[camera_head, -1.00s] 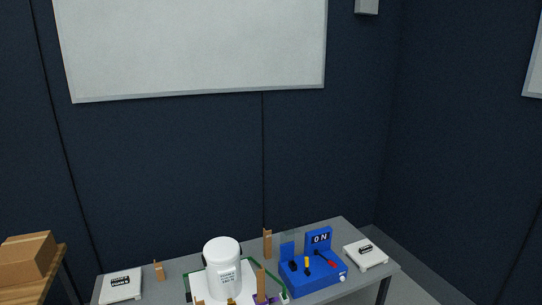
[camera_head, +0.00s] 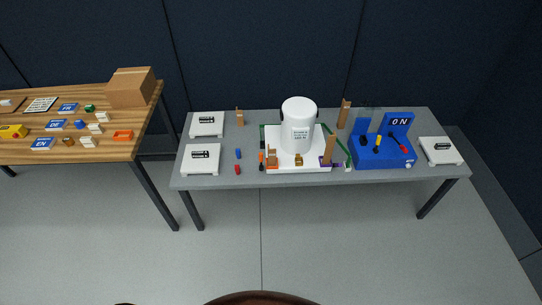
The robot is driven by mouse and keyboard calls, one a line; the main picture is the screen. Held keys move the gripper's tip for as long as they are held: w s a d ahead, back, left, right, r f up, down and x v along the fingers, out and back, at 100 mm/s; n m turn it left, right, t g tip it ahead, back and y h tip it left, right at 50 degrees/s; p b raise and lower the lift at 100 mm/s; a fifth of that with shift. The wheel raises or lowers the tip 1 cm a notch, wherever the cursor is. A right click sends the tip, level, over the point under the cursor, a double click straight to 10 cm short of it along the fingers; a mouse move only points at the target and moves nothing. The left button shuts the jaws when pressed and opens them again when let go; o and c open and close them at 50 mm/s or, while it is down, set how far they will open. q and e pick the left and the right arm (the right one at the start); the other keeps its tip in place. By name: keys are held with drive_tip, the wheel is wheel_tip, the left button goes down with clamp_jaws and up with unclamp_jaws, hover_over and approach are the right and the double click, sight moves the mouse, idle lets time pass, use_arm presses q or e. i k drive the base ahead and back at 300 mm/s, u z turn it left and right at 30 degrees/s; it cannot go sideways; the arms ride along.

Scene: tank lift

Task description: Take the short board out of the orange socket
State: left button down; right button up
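A short wooden board (camera_head: 272,153) stands at the front left of the white base plate (camera_head: 312,168) on the grey table. An orange piece, apparently the orange socket (camera_head: 271,164), is around its foot; the details are too small to tell. A taller wooden board (camera_head: 330,148) stands in a purple socket (camera_head: 322,162) at the right of the plate. A white lidded tank (camera_head: 298,122) stands upright on the plate behind them. Neither of my grippers is in view.
The grey table (camera_head: 215,181) also holds a blue switch box (camera_head: 370,157) reading ON, white scale-like blocks (camera_head: 202,158) and small red (camera_head: 237,170) and blue (camera_head: 238,154) pieces. A wooden table (camera_head: 125,151) with a cardboard box (camera_head: 131,86) is left. Floor in front looks clear.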

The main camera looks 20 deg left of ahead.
sight(272, 152)
drive_tip(key=u, duration=1.85)
drive_tip(key=i, duration=1.35)
drive_tip(key=z, duration=1.65)
